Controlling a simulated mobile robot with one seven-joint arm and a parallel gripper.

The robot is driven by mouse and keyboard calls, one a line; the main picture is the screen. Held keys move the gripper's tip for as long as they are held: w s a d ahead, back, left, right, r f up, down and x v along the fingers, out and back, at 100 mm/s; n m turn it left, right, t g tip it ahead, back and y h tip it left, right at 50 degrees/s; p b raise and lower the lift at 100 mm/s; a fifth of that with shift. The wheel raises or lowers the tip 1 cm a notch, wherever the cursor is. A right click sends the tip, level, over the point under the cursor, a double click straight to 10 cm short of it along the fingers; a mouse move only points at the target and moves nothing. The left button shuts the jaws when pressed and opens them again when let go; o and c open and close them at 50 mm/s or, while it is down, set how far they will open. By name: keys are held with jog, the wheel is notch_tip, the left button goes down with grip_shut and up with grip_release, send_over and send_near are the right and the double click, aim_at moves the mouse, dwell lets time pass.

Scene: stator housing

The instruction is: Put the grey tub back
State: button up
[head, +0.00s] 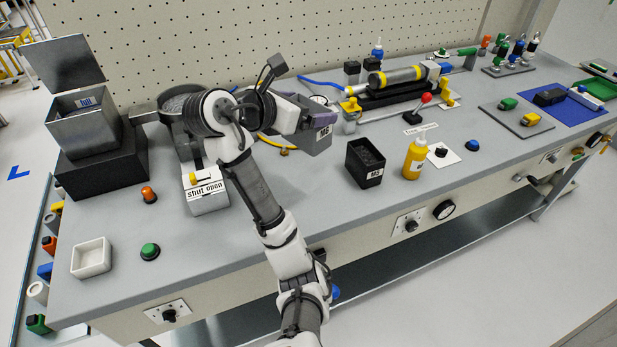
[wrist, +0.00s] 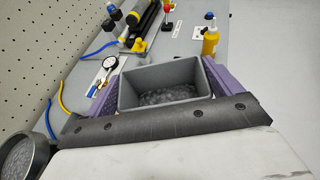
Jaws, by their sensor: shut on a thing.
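The grey tub (head: 314,146) carries an M6 label and is held at the end of my arm, over the back-middle of the bench. In the wrist view the tub (wrist: 138,98) is open at the top, about level, with many small grey pieces inside. My gripper (head: 306,122) is shut on it, with a purple finger at each side in the wrist view (wrist: 160,88). I cannot tell whether the tub's underside touches the bench.
A black tub labelled M5 (head: 366,168) and a yellow bottle (head: 415,156) stand to the right. A clamped cylinder fixture (head: 395,82) is behind. A round grey pan (wrist: 22,158) is at left in the wrist view. Bare bench lies in front.

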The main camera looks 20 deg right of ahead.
notch_tip(320, 180, down, 16)
jog(key=shift+f+p, duration=0.1)
jog(key=shift+p, duration=0.2)
jog(key=o, duration=1.2)
jog(key=shift+f, duration=0.15)
